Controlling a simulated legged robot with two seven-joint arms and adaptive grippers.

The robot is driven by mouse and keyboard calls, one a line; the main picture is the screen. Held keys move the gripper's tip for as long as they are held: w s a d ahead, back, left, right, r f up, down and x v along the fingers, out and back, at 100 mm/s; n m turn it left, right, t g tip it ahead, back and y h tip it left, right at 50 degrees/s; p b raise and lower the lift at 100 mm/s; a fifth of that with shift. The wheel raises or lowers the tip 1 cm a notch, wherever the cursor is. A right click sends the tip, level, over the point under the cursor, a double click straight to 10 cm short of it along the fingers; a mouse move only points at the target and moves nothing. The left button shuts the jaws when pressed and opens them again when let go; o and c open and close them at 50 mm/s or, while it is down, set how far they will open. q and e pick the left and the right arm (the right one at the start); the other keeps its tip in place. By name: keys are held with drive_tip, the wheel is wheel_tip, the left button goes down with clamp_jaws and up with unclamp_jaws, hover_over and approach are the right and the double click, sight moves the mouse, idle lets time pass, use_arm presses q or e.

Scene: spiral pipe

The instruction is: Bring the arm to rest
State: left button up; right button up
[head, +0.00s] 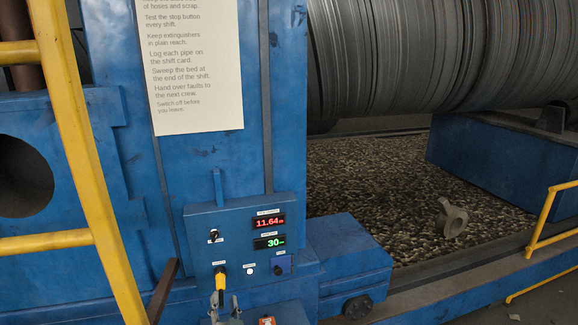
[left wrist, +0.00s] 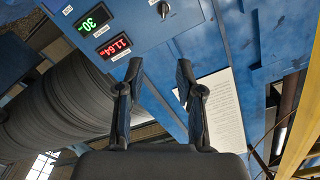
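The box has a red display reading 11.64 (head: 264,221) and a green display reading 30 (head: 269,242). My right gripper is in neither view.
A yellow rail (head: 85,160) crosses the left side. A white notice (head: 190,62) hangs above the box. A large ribbed pipe (head: 430,50) lies at the back right. A grey metal piece (head: 452,219) rests on the scrap-covered bed (head: 360,190).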

use_arm(q)
drive_tip(key=s+a+f+g+h, duration=0.1)
drive_tip(key=s+a+f+g, duration=0.3)
drive_tip(key=f, duration=0.8)
drive_tip(key=s+f+g+h, duration=0.2)
drive_tip(key=s+f, duration=0.3)
drive_tip(key=f, duration=0.6)
drive_tip(key=s+a+f+n+g+h, duration=0.15)
drive_tip(key=s+f+g, duration=0.25)
drive_tip(key=s+f, duration=0.6)
drive_tip(key=s+a+f+m+g+h, duration=0.15)
drive_tip(key=s+f+g, duration=0.4)
drive_tip(key=s, duration=0.75)
wheel_tip(320, 180, down, 29)
drive_tip(key=s+b, duration=0.1)
drive_tip(key=b, duration=0.3)
drive_tip(key=s+a+f+y+b, duration=0.1)
drive_tip(key=s+a+f+b, duration=0.1)
drive_tip(key=s+f, duration=1.6)
wheel_tip(320, 180, down, 4)
drive_tip(key=shift+s+a+r+n+g+b, duration=0.15)
drive_tip(key=shift+s+a+n+g+b, duration=0.15)
drive_tip(key=shift+s+a+g+b, duration=0.2)
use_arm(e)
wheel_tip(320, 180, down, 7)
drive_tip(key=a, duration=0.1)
